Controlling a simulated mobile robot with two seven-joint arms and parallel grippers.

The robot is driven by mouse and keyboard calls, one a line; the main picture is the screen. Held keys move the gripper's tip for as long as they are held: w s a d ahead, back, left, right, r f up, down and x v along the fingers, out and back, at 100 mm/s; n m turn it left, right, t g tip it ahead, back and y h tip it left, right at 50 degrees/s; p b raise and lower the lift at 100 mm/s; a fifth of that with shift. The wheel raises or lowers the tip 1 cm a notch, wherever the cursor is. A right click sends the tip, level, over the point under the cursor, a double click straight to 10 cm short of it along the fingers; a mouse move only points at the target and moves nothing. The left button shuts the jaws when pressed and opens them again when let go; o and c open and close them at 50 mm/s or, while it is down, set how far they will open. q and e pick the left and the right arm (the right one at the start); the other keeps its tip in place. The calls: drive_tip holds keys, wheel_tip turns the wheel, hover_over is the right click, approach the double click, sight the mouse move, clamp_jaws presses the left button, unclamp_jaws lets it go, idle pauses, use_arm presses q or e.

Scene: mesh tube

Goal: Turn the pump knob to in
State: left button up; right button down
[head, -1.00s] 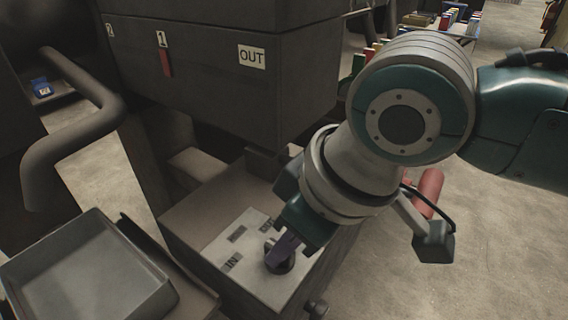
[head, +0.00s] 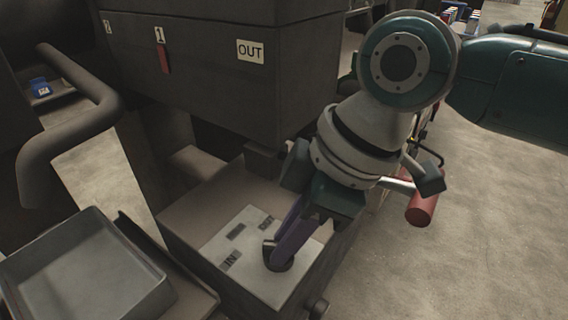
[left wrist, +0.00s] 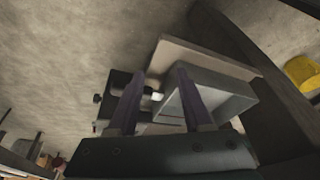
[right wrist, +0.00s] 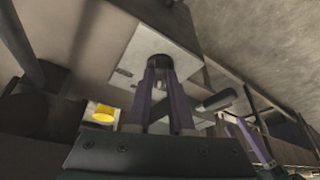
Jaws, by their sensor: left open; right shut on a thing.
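The dark pump knob (head: 279,264) sits on a pale panel (head: 247,275) on top of a grey box. The panel has an IN label (head: 230,260) left of the knob and a second dark label (head: 266,222) above it. My right gripper (head: 278,258) has its purple fingers shut on the knob, coming down tilted from the upper right. The knob also shows between the fingertips in the right wrist view (right wrist: 158,62). The fingers partly hide the knob, so its exact pointing is hard to tell. My left gripper (left wrist: 160,78) is open and empty.
A large dark housing with an OUT sign (head: 251,51) and a red tab (head: 162,58) overhangs the box. A grey tray (head: 85,268) stands at the left, below a thick curved handle (head: 75,125). Open floor lies to the right.

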drive_tip(key=shift+w+n+g+b, duration=0.2)
drive_tip(key=shift+n+g+b, duration=0.7)
drive_tip(key=shift+n+b, duration=0.95)
drive_tip(key=shift+n+p, duration=0.3)
drive_tip(key=shift+n, duration=0.15)
drive_tip(key=c, duration=0.8)
unclamp_jaws()
drive_tip(key=p+v, duration=0.1)
drive_tip(key=v, duration=0.9)
